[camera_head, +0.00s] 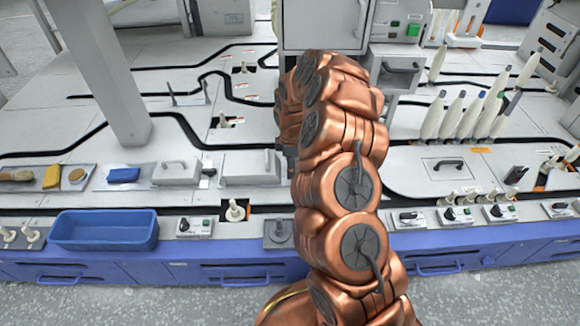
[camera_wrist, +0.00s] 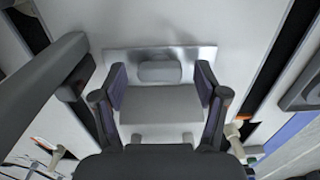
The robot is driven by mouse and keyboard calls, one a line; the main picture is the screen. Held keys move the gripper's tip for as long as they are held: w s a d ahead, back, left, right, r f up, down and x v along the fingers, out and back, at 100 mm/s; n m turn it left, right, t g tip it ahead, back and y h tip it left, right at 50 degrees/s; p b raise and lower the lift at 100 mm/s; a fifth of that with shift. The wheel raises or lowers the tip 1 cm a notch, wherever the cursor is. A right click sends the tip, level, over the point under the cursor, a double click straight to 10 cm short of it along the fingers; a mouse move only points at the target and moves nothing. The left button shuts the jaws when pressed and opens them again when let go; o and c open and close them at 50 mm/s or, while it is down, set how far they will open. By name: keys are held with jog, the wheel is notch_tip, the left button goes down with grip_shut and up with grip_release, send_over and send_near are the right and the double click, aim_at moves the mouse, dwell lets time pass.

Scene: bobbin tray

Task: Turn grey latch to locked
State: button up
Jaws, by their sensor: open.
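In the wrist view, a rounded grey piece (camera_wrist: 160,71), which looks like the grey latch, sits at the far edge of a grey block (camera_wrist: 160,104). A shiny metal plate (camera_wrist: 125,58) lies behind it. My gripper (camera_wrist: 161,86) is open, with one finger on each side of the block and the rounded piece between the fingertips. I cannot tell whether the fingers touch either. No locked mark is readable. In the head view, my copper-coloured arm hides the gripper and most of the spot where it works.
In the head view, a blue tray (camera_head: 104,247) stands at the front left. White bobbins (camera_head: 462,117) stand in a group on the right. A grey post (camera_head: 105,75) rises at the left, and a white cabinet (camera_head: 322,25) stands behind my arm. Switch boxes (camera_head: 407,219) line the front edge.

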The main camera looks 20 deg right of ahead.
jog(key=c, duration=1.2)
jog(key=shift+o, duration=0.2)
jog(key=shift+r, duration=0.1)
